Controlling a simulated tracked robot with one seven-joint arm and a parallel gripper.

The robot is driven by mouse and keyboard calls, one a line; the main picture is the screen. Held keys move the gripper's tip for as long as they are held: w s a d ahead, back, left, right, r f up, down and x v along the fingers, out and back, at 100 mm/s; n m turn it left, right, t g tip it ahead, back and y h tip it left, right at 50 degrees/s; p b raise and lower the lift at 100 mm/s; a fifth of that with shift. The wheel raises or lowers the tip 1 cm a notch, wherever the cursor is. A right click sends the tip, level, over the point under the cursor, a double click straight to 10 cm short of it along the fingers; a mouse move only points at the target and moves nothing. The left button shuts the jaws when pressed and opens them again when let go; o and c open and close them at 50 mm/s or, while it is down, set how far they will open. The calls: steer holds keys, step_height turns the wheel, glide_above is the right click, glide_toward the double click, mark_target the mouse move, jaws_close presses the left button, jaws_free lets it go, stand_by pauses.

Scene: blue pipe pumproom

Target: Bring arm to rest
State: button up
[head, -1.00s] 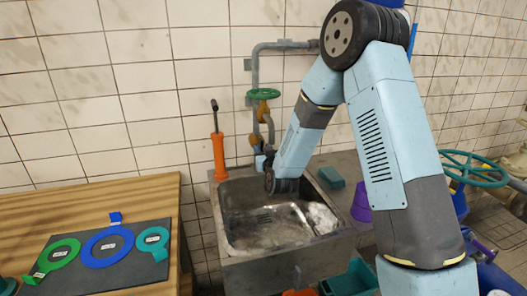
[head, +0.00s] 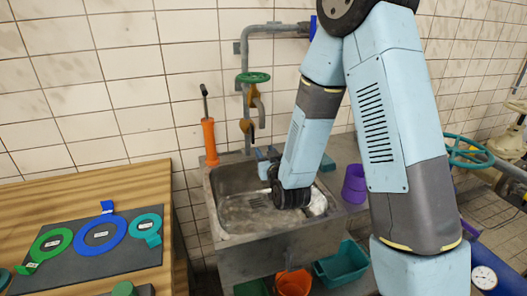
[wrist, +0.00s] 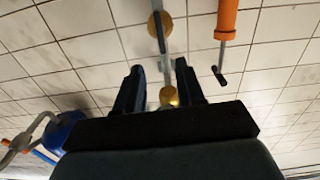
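My arm reaches up and then bends down over the steel sink (head: 230,240), with its dark wrist joint in front of the basin. In the head view the end of my gripper is mostly hidden by my wrist. In the wrist view my gripper (wrist: 158,70) shows two dark fingers standing apart with nothing held between them. A brass-coloured knob (wrist: 168,97) on the wall pipe appears behind the gap, apart from the fingers.
An orange-handled tool (head: 209,140) stands at the sink's back left. A green valve wheel (head: 253,77) is on the wall pipe. A wooden table (head: 150,180) with coloured rings is left. A purple cup (head: 355,184) stands right of the basin; orange (head: 293,283) and teal (head: 343,264) bins sit below.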

steer(key=s+d+r+m+g+h, duration=0.1)
steer(key=s+d+r+g+h, duration=0.15)
steer(key=d+r, duration=0.3)
steer(key=s+d+r+g+h, duration=0.1)
steer(key=s+d+r+g, duration=0.35)
steer(key=r, duration=0.25)
steer(key=s+d+r+m+g, duration=0.1)
steer(key=s+d+r, duration=0.1)
steer(key=s, duration=0.5)
steer(key=s+d+r+g+h, duration=0.1)
steer(key=s+d+r+g, duration=0.1)
steer(key=s+d, duration=0.3)
steer(key=s+d+r+m+g, duration=0.1)
steer(key=s+d+r, duration=0.1)
steer(key=s, duration=0.9)
steer(key=shift+s+d+r+m+g, duration=0.3)
steer(key=shift+d+r+g, duration=0.1)
steer(key=shift+d, duration=0.25)
steer(key=shift+h, duration=0.25)
